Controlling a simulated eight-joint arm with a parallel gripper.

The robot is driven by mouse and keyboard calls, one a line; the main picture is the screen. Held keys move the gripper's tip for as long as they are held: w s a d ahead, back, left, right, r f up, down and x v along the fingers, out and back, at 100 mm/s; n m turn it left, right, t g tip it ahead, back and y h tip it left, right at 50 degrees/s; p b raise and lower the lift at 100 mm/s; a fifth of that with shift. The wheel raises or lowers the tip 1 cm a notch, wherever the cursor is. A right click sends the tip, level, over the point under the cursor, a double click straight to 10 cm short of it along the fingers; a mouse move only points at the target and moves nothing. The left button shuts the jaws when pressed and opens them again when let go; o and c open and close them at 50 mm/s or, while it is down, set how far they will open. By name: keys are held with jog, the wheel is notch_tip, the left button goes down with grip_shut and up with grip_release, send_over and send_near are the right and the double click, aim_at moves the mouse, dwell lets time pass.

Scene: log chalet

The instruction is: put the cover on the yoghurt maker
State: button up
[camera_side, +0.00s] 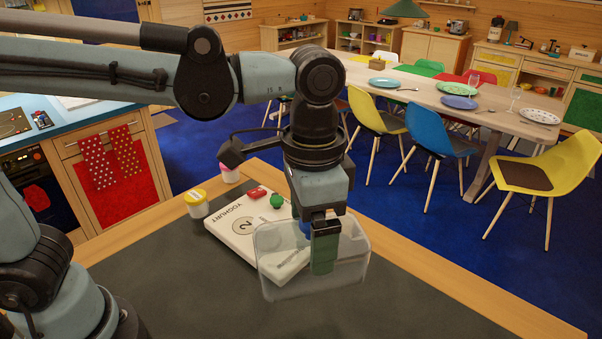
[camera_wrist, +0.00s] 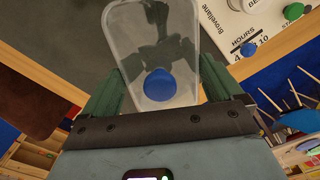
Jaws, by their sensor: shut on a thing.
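The cover (camera_side: 272,262) is a clear, see-through box shape. My gripper (camera_side: 322,262) is shut on it, with a green finger in front of its near wall. In the wrist view the cover (camera_wrist: 133,22) lies between the fingers (camera_wrist: 163,80), with a round blue spot (camera_wrist: 160,84) on or behind it. I cannot tell exactly where the fingers grip. The yoghurt maker (camera_side: 236,221) is a white box marked YOGHURT and 2, behind and left of the cover, which overlaps its right part in the side view. Its panel (camera_wrist: 264,24) shows at upper right in the wrist view.
A yellow-lidded jar (camera_side: 196,204) and a pink-lidded jar (camera_side: 229,173) stand near the maker's left and back. The dark worktop (camera_side: 200,300) is bare in front, with a wooden edge (camera_side: 440,290).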

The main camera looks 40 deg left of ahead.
jog(key=a+r+m, duration=0.2)
jog(key=a+m, duration=0.7)
jog(key=m, duration=0.2)
jog(key=shift+w+a+f, duration=0.85)
jog(key=shift+a+f, duration=0.85)
jog(key=shift+f, duration=0.2)
jog(key=shift+w+a+f, duration=0.9)
jog(key=shift+a+f, duration=0.8)
jog(key=shift+f, duration=0.2)
jog(key=shift+w+a+f, duration=0.85)
jog(key=shift+a+f, duration=0.85)
jog(key=shift+f, duration=0.2)
jog(key=shift+f, duration=0.1)
jog(key=o, duration=0.8)
jog(key=shift+c, duration=0.2)
